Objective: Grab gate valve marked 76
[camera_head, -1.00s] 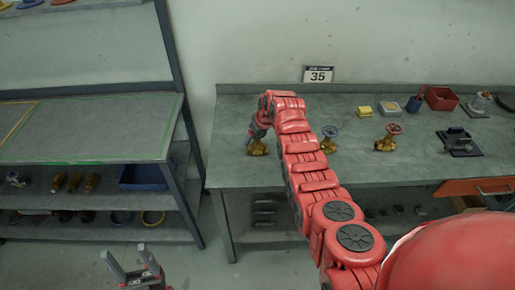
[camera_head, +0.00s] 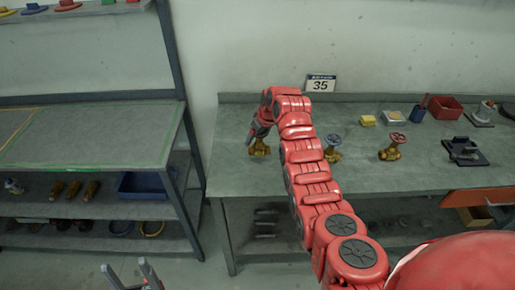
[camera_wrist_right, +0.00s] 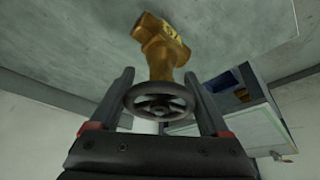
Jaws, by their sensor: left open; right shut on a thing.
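Three brass gate valves stand on the workbench (camera_head: 400,180). The left one (camera_head: 259,149) is at my right gripper (camera_head: 256,133), partly hidden by it; the middle valve (camera_head: 333,151) has a blue handwheel, and the right valve (camera_head: 391,149) a red one. In the right wrist view, the held valve (camera_wrist_right: 161,48) has a dark grey handwheel (camera_wrist_right: 160,101) and a faint mark on its body that I cannot read clearly. My right gripper (camera_wrist_right: 157,84) is shut on this valve, fingers on both sides of it. My left gripper (camera_head: 126,268) is open and empty, low at left.
A sign reading 35 (camera_head: 321,84) stands at the bench's back. Yellow blocks (camera_head: 368,120), a red bin (camera_head: 445,107) and a dark fixture (camera_head: 465,151) are on the right. A shelf rack (camera_head: 90,140) with a blue bin (camera_head: 145,185) stands left, across a gap.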

